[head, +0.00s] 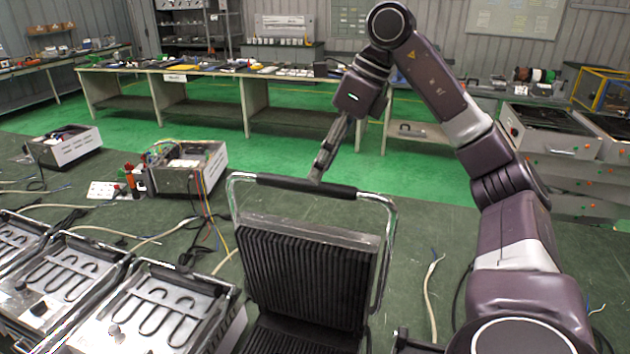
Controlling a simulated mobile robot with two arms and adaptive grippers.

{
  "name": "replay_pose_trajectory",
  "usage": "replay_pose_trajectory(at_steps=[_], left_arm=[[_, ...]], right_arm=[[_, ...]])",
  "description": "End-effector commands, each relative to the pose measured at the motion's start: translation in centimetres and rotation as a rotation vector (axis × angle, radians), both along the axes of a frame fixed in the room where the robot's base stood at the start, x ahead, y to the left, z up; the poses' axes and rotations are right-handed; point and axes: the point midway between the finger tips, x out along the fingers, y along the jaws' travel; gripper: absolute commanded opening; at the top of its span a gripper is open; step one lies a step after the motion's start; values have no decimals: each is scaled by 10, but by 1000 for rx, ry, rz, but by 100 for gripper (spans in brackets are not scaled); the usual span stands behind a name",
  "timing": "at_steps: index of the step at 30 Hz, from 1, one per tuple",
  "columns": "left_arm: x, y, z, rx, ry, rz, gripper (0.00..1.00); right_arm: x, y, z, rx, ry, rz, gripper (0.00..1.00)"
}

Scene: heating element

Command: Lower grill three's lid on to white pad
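The grill with the ribbed black lid (308,275) stands in front of me, its lid raised steeply. A chrome bar with a black handle grip (300,187) spans the top of the lid. The dark ribbed lower plate (290,340) shows at the bottom edge. I cannot make out a white pad. My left gripper is not in view.
Several open units with heating elements (155,312) lie at the lower left. A metal box with wires (190,168) and a power strip (103,190) stand behind them. A loose cable (430,290) lies right of the grill. A long workbench (215,78) stands beyond the green floor.

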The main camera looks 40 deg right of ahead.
Motion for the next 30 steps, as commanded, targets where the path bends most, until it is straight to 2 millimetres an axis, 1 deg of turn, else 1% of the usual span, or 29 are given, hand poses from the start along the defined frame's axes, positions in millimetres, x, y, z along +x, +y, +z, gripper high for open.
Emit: replay_pose_trajectory(at_steps=[3,9,12,19,20,30], left_arm=[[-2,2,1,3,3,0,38],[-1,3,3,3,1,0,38],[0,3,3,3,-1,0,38],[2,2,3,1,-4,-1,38],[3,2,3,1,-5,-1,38],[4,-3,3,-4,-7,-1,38]], right_arm=[[4,4,-17,-2,5,-1,39],[11,10,-35,1,2,0,39],[12,11,-38,0,0,-1,39],[13,11,-39,1,0,0,39],[13,11,-39,1,0,0,36],[13,11,-38,2,-1,-1,0]])
